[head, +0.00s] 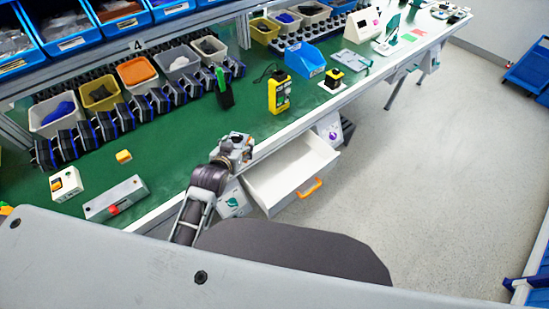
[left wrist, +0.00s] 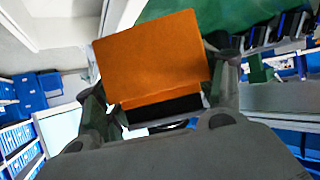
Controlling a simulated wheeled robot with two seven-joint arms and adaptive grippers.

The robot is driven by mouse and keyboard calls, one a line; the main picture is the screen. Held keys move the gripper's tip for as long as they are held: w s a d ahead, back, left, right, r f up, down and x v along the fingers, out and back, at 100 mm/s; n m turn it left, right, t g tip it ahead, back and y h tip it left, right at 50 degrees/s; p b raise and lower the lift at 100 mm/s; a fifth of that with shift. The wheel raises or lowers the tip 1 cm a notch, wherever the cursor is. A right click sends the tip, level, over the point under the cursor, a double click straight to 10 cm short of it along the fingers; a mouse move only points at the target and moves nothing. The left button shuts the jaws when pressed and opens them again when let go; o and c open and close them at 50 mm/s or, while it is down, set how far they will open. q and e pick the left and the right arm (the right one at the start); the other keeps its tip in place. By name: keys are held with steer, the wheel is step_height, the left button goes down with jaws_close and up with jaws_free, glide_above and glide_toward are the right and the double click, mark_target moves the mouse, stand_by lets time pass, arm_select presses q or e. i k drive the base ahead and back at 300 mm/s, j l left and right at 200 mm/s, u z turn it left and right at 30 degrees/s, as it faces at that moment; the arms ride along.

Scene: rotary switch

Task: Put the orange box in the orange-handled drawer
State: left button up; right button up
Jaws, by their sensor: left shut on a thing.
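The orange box (left wrist: 153,58) is a flat-faced block, large in the left wrist view. My left gripper (left wrist: 160,105) is shut on it, with a finger on either side. In the head view my left gripper (head: 234,150) is over the front edge of the green bench, just left of the open drawer. I cannot make out the box there; the gripper seems to hide it. The white drawer (head: 290,170) is pulled out and looks empty, with an orange handle (head: 311,188) on its front. My right gripper is not in view.
A yellow device (head: 279,93) and a green tool (head: 223,90) stand on the bench behind the gripper. A grey box with a red button (head: 116,199) and a small yellow block (head: 124,156) are to the left. Several bins line the back. Floor (head: 420,190) right of the drawer is clear.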

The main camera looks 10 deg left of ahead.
mark_target(276, 177)
steer(key=i+l+u, duration=0.45)
steer(key=l, duration=0.15)
steer(key=i+l+u, duration=0.15)
steer(key=l+u, duration=0.35)
steer(key=l, duration=0.15)
steer(key=i+l+u, duration=0.15)
steer(key=l+u, duration=0.3)
steer(key=l, duration=0.35)
steer(key=l+u, duration=0.45)
steer(key=l, duration=0.35)
steer(key=k+l+u, duration=0.15)
steer(key=l+u, duration=0.35)
steer(key=l, duration=0.25)
steer(key=i+j, duration=0.3)
steer(key=j, duration=0.15)
